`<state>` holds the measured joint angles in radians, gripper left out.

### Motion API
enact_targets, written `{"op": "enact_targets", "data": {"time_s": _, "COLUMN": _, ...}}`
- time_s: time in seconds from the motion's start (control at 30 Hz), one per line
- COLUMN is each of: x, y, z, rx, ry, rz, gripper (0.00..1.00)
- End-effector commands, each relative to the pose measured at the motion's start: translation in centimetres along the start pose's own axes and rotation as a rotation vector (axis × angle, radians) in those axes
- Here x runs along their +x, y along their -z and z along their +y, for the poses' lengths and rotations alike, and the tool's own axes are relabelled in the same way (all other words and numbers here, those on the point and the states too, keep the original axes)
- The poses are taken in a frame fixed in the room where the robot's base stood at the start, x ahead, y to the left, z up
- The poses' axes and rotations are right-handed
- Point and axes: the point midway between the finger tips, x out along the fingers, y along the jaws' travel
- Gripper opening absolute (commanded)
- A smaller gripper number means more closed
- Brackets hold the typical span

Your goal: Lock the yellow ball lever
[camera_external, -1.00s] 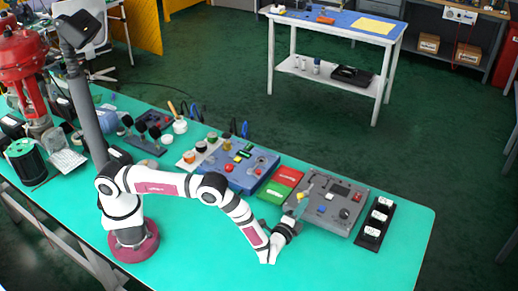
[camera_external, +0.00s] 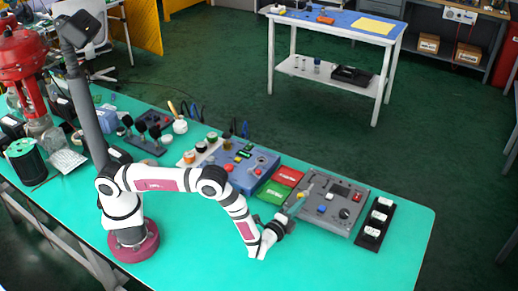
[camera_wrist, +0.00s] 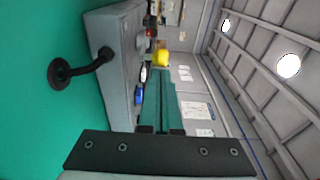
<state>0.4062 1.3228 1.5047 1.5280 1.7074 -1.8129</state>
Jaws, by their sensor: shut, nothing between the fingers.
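The yellow ball (camera_wrist: 161,58) of the lever shows in the wrist view just beyond my fingertips, beside the grey control box (camera_wrist: 108,60). It also shows as a small yellow spot (camera_external: 300,195) at the left part of the grey box (camera_external: 335,205) in the external view. My gripper (camera_wrist: 160,88) is shut and empty, its teal fingers pointing toward the ball. I cannot tell whether the fingertips touch it. In the external view my gripper (camera_external: 302,199) is at the box's left front side. The lever's shaft and any locking part are not clear.
The grey box carries a blue button (camera_wrist: 139,94) and a dark knob (camera_external: 344,213). The front table is clear.

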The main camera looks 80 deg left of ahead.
Motion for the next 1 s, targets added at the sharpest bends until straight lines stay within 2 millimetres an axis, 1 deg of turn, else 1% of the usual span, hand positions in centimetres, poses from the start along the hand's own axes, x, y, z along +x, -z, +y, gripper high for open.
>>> {"op": "enact_targets", "data": {"time_s": 0.27, "x": -0.1, "y": -0.6, "z": 0.0, "rx": 0.000, "ry": -0.001, "rz": 0.057, "gripper": 0.00}}
{"op": "enact_targets", "data": {"time_s": 0.47, "x": -0.2, "y": -1.4, "z": 0.0, "rx": 0.002, "ry": -0.002, "rz": 0.145, "gripper": 0.00}}
{"op": "enact_targets", "data": {"time_s": 0.8, "x": -0.3, "y": -3.8, "z": 0.0, "rx": -0.001, "ry": -0.002, "rz": 0.409, "gripper": 0.00}}
{"op": "enact_targets", "data": {"time_s": 1.0, "x": 0.1, "y": -5.3, "z": 0.0, "rx": -0.002, "ry": -0.001, "rz": 0.405, "gripper": 0.00}}
